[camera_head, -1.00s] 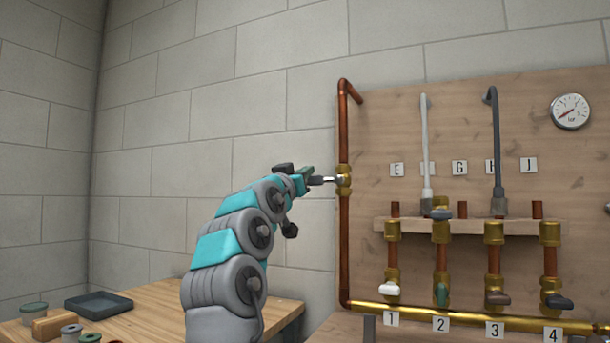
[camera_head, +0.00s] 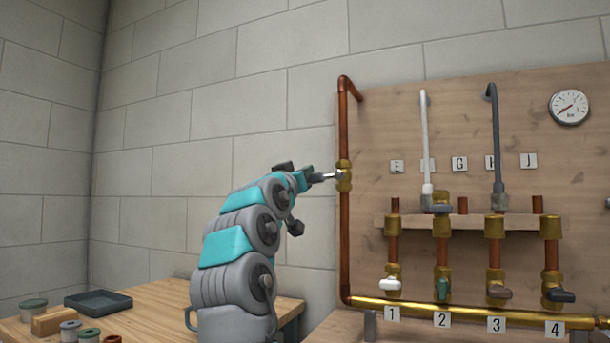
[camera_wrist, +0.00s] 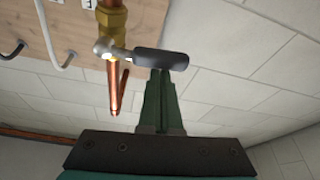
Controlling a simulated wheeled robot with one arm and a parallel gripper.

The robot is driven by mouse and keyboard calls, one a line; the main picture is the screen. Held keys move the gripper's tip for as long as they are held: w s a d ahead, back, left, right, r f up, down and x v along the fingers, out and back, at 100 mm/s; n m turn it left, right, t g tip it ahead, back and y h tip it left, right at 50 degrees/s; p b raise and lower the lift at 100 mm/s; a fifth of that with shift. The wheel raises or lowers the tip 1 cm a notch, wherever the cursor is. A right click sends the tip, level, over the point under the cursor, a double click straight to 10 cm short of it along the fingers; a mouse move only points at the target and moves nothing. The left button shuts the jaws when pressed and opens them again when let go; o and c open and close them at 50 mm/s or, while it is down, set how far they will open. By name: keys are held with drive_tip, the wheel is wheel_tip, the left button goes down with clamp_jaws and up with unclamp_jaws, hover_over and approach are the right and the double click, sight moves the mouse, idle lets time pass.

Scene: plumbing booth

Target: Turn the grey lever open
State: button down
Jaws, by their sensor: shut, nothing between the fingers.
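The grey lever (camera_wrist: 160,62) sticks out sideways from a brass valve (camera_wrist: 112,20) in the wrist view. Its metal stem joins the valve and its dark grey grip lies across the tips of my fingers. In the head view the brass valve (camera_head: 343,177) sits on the tall copper pipe at the board's left edge, with the lever (camera_head: 322,177) pointing left, roughly level. My gripper (camera_wrist: 159,78) is shut and empty, its green fingertips right at the grip; I cannot tell if they touch. In the head view my gripper (camera_head: 304,178) is at the lever's outer end.
Four-numbered valves line the board's lower part, with a white handle (camera_head: 390,284), a green handle (camera_head: 442,289) and darker ones. A gauge (camera_head: 569,107) hangs upper right. A wooden table (camera_head: 150,312) with a dark tray (camera_head: 98,302) stands left. The wall side is clear.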

drive_tip(key=s+d+f+n+g+y+p, duration=0.1)
drive_tip(key=d+f+n+y+p, duration=0.1)
drive_tip(key=n, duration=0.7)
drive_tip(key=d+f+n+g+y+p, duration=0.1)
drive_tip(key=f+n+y+p, duration=0.3)
drive_tip(key=n, duration=0.5)
drive_tip(key=shift+s+d+f, duration=0.4)
drive_tip(key=shift+d+f, duration=0.4)
drive_tip(key=shift+d, duration=0.15)
idle(0.4)
